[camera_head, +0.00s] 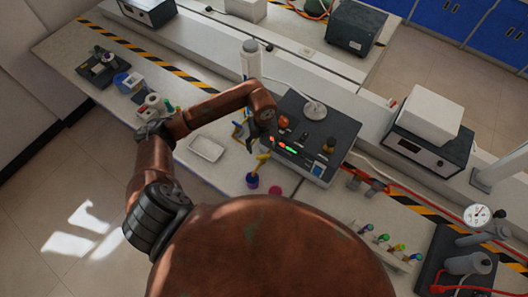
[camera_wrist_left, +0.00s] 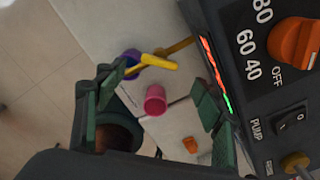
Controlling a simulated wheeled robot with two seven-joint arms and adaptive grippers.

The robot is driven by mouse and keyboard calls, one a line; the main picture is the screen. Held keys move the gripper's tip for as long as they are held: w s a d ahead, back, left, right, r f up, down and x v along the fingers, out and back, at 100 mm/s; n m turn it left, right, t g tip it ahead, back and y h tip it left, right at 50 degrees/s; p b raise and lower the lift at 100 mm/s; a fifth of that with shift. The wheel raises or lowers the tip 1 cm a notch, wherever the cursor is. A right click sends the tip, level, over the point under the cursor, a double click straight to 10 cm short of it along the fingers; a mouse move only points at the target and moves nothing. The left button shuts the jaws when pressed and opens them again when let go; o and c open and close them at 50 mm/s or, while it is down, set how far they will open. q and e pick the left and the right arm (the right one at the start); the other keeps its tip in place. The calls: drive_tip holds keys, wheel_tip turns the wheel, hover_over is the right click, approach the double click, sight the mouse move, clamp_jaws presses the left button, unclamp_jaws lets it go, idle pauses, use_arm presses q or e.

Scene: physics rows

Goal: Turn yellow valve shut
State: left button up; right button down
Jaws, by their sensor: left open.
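A dull yellow-brown knob (camera_head: 329,146) stands on the right part of the dark control box (camera_head: 306,104). Its top also shows at the lower right of the left wrist view (camera_wrist_left: 295,162). I cannot tell whether it is the yellow valve or how far it is turned. A bright yellow handle-like piece (camera_head: 262,160) rises from a purple cup (camera_head: 252,181). My left gripper (camera_head: 252,145) is open and empty, above the bench at the box's left side, apart from the knob. In the left wrist view its fingers (camera_wrist_left: 158,98) are spread wide. My right gripper is not in view.
A pink cup (camera_wrist_left: 155,100) stands beside the purple one. The box has an orange knob (camera_wrist_left: 293,42) and a pump switch (camera_wrist_left: 291,121). A white tray (camera_head: 206,149) lies to the left. Several coloured pieces and a pressure gauge (camera_head: 477,216) stand at right.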

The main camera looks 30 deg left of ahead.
sight(263, 156)
use_arm(q)
wheel_tip(263, 156, down, 5)
drive_tip(key=shift+s+f+p, duration=0.1)
drive_tip(key=shift+p, duration=0.45)
drive_tip(key=shift+f, duration=0.7)
drive_tip(key=shift+c, duration=0.5)
drive_tip(key=c, duration=1.1)
drive_tip(key=shift+o, duration=0.2)
